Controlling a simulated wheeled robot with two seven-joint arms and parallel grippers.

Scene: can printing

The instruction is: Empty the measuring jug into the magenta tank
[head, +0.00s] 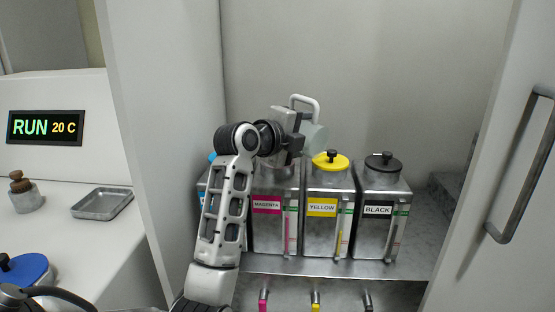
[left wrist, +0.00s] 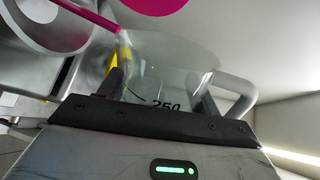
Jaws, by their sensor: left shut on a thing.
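The measuring jug (head: 315,137), pale and see-through with a white handle, is tilted on its side above the magenta tank (head: 262,232). My left gripper (head: 296,143) is shut on it. The left wrist view shows the clear jug (left wrist: 170,65) with a "250" mark between the fingers; no magenta liquid shows inside it. The tank's top is mostly hidden behind my arm. My right gripper is not in view.
The yellow tank (head: 325,232) and black tank (head: 378,235) stand capped to the right on the metal shelf. A cyan tank is mostly hidden behind my arm. A magenta disc (left wrist: 140,4) shows at the wrist view's top. Cabinet walls and a door (head: 500,180) flank the space.

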